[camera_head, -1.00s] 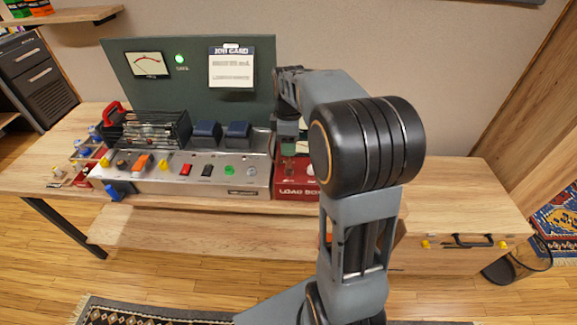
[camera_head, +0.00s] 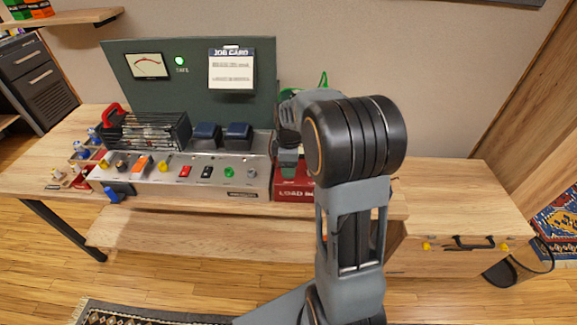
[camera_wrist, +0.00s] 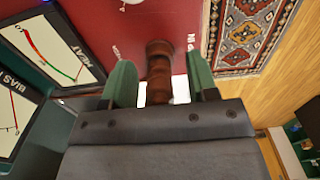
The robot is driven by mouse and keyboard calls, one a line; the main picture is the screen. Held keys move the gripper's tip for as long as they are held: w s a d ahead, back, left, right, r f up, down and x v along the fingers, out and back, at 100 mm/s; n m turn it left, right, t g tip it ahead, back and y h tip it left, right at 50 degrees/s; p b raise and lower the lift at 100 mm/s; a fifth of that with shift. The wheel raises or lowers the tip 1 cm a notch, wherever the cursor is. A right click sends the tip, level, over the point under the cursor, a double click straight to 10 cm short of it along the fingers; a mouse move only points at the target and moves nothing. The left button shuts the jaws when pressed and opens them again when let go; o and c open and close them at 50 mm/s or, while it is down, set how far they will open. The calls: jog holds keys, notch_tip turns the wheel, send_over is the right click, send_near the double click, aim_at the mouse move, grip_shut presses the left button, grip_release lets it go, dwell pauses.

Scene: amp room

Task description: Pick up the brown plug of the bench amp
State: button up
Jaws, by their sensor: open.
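The brown plug (camera_wrist: 158,62) shows in the wrist view as a ribbed, turned knob against a red panel (camera_wrist: 175,22). My gripper (camera_wrist: 161,82) is open, with one green finger pad on each side of the plug. A gap shows between the plug and each pad. In the head view my gripper (camera_head: 288,160) is over the red load box (camera_head: 292,190), at the right end of the bench amp (camera_head: 180,182). The plug is hidden there by my arm.
Dark blue blocks (camera_head: 238,135) and a black rack with a red handle (camera_head: 150,132) stand on the amp. A dark green panel (camera_head: 195,75) rises behind. A green cable (camera_head: 323,80) shows behind my arm. The bench top to the right (camera_head: 455,195) is clear.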

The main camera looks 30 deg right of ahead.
grip_shut()
dwell(0.4)
jog(key=shift+r, duration=0.1)
